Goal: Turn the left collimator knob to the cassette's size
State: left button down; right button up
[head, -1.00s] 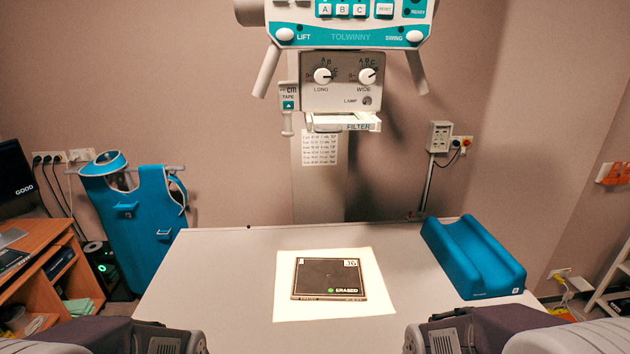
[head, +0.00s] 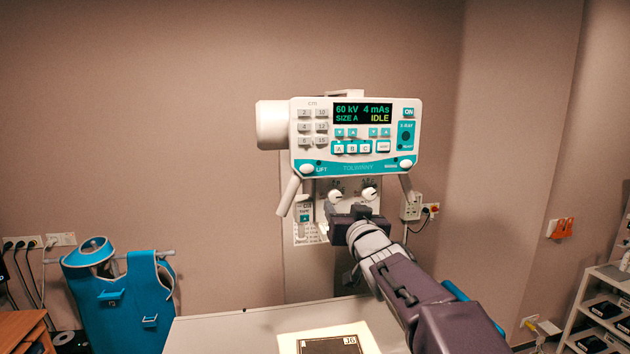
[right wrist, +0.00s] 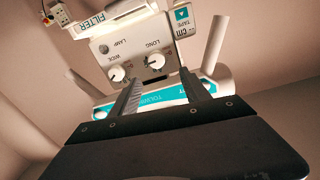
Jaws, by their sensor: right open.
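The left collimator knob (head: 335,196), a round white dial, is on the collimator face under the console; its LONG label shows in the right wrist view, where the knob (right wrist: 156,61) appears upside down. Its dark mark seems to point left there; the setting letter is too small to read. The WIDE knob (head: 369,194) is beside it. My right gripper (head: 346,210) is open and empty, just below and in front of the knobs. In the right wrist view its fingers (right wrist: 161,88) point toward the LONG knob, apart from it. The cassette (head: 333,346) lies on the table, partly cut off. My left gripper is out of view.
The console screen (head: 362,114) reads 60 kV, 4 mAs, SIZE A, IDLE. Handles (head: 288,195) hang at both sides of the head. The filter tray (right wrist: 113,14) sits by the collimator. The table (head: 215,331) is mostly bare; a blue apron (head: 122,295) hangs at left.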

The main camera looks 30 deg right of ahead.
aim_at(337, 198)
jog(key=p+x, duration=0.2)
jog(key=x, duration=0.2)
jog(key=p+x, duration=0.1)
jog(key=x, duration=0.3)
jog(key=shift+a+p, duration=0.25)
jog(key=shift+p, duration=0.15)
jog(key=shift+w+d+f+p, duration=0.3)
jog(key=shift+w+d, duration=0.35)
jog(key=shift+w, duration=0.05)
jog(key=shift+d+f, duration=0.15)
jog(key=shift+d, duration=0.25)
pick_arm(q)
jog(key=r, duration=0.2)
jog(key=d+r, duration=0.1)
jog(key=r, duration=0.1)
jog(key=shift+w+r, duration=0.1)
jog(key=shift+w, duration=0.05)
